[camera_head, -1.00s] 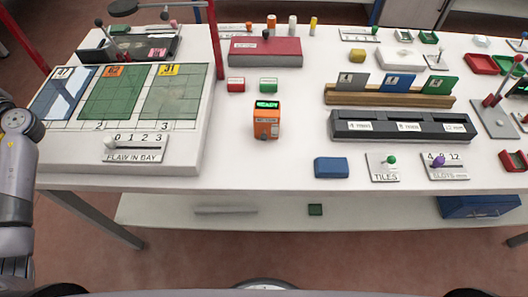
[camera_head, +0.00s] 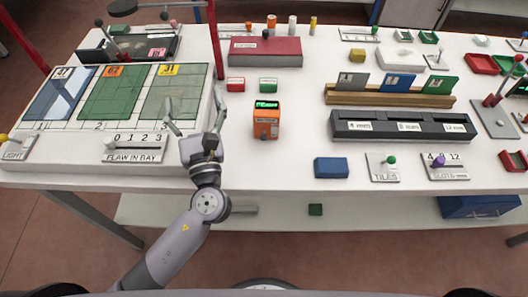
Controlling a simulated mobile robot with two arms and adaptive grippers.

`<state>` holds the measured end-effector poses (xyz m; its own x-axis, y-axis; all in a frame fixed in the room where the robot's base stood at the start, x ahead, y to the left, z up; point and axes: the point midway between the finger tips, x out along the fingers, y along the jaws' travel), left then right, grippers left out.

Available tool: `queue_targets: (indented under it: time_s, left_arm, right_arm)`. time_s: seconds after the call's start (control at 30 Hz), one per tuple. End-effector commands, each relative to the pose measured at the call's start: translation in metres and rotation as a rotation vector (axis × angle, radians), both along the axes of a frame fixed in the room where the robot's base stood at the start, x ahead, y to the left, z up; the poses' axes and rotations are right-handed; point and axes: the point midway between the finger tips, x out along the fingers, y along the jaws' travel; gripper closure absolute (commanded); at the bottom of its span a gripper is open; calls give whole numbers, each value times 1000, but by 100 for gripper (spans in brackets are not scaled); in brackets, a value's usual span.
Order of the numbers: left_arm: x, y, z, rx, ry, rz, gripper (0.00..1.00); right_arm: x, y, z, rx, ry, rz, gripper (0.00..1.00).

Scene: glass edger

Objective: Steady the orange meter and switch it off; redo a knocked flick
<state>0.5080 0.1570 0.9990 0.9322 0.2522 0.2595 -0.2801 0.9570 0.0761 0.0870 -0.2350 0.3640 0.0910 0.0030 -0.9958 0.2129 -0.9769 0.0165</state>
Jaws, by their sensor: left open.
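The orange meter (camera_head: 266,124) stands upright on the white table, left of the middle. Its small display (camera_head: 267,104) glows green, but its text is too small to read for certain now. My left gripper (camera_head: 196,112) is open and empty over the table, to the left of the meter and apart from it. Its fingers point away from me, beside the right edge of the glass panel board. The meter's switch cannot be made out. My right gripper is not in view.
Red and green small blocks (camera_head: 268,85) stand behind the meter. A blue block (camera_head: 331,168) lies to its front right, and a long black slotted holder (camera_head: 402,126) to its right. The flaw-in-bay slider plate (camera_head: 135,148) is left of my gripper. The table just around the meter is clear.

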Motion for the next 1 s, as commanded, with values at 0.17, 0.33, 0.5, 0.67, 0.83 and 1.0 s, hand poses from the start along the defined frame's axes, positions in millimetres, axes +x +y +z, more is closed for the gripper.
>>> queue_targets:
  time_s: [0.17, 0.33, 0.5, 0.67, 0.83, 1.0]
  left_arm:
    - [-42, -81, -39, -56, 141, -161, 23]
    - [-75, -130, -53, -92, 219, -263, 23]
    - [-89, -151, -57, -108, 250, -308, 23]
    - [-77, -154, -58, -108, 252, -312, 23]
    - [-46, -154, -57, -107, 249, -311, 23]
    - [-13, -156, -57, -107, 250, -310, 23]
  right_arm:
    - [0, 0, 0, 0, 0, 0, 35]
    - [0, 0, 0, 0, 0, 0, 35]
    - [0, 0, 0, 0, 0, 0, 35]
    - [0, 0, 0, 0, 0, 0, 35]
    - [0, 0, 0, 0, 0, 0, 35]
    - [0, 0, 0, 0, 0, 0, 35]
